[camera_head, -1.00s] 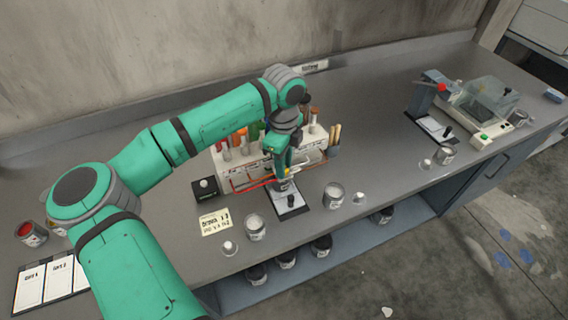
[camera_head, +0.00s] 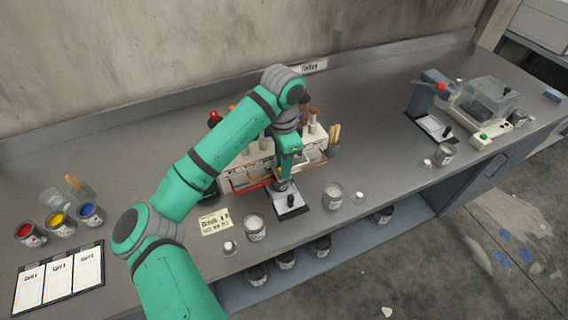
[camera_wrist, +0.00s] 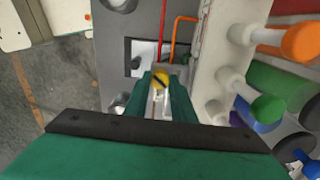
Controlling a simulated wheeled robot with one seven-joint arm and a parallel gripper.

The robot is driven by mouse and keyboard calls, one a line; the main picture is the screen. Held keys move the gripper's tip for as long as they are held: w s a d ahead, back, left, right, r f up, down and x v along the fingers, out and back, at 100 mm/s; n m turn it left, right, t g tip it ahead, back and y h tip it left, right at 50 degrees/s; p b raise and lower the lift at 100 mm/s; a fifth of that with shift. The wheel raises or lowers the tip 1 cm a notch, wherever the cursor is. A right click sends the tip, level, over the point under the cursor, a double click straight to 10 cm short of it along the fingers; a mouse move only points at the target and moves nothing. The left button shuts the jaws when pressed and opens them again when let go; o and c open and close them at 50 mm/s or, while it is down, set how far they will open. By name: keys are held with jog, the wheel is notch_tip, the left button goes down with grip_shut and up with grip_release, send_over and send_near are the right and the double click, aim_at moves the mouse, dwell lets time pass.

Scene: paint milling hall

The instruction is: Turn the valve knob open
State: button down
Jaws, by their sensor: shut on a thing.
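The valve knob (camera_wrist: 160,79) is yellow with a dark line across its face. In the wrist view it sits between the two green fingers of my gripper (camera_wrist: 163,88), which is shut on it. In the head view my gripper (camera_head: 284,176) is at the front of the white dispenser rack (camera_head: 247,163), and the knob is hidden or too small to tell there. A red pipe and an orange pipe run close to the knob in the wrist view. The dark line looks slanted, but I cannot tell how far the valve is open.
A dark scale or stand (camera_head: 291,203) is below my gripper. Open cans stand on both sides, one at left (camera_head: 255,229) and one at right (camera_head: 333,196). Red, yellow and blue paint cans (camera_head: 61,224) stand at the far left.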

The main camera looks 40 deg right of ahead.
jog(key=c, duration=2.5)
grip_release()
jog(key=n, duration=0.5)
jog(key=shift+c, duration=0.2)
jog(key=shift+n, duration=1.4)
grip_shut()
grip_release()
jog(key=shift+w+n, duration=0.1)
jog(key=shift+n, duration=0.2)
jog(key=shift+d, duration=0.1)
grip_shut()
jog(key=o, duration=1.1)
grip_release()
jog(key=shift+c, duration=0.2)
